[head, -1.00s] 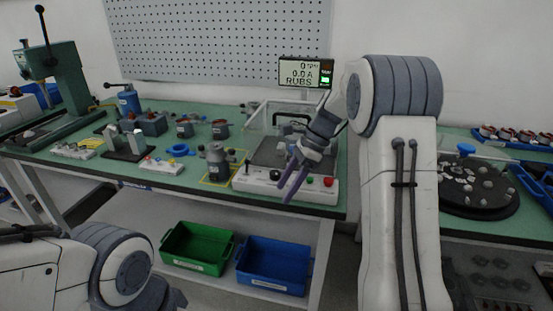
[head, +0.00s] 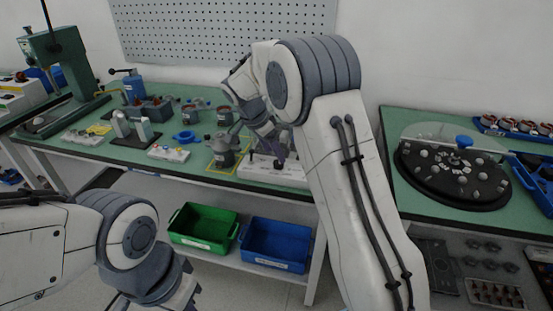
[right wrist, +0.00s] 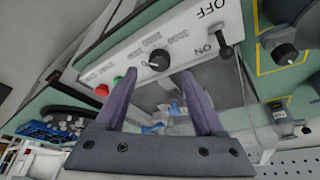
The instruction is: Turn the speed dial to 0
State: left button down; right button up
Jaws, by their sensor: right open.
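The speed dial (right wrist: 159,60) is a small black knob on a white control panel (right wrist: 205,22). In the right wrist view it lies between and just beyond the fingertips of my open right gripper (right wrist: 158,75). A small pale mark points to its left, with printed numbers around it. I cannot tell whether a finger touches it. In the head view the right gripper (head: 278,150) is over the white panel (head: 262,170), and the arm hides much of the panel. My left gripper (head: 185,291) shows partly at the bottom edge; its jaws are unclear.
The panel also has an on/off lever (right wrist: 226,46), a red button (right wrist: 102,90) and a green button (right wrist: 118,80). A grey motor (head: 222,150) stands left of the panel. Green (head: 203,228) and blue (head: 274,244) bins sit below. A round turntable (head: 455,175) is at right.

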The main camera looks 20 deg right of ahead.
aim_at(277, 162)
jog(key=shift+x, duration=2.1)
grip_shut()
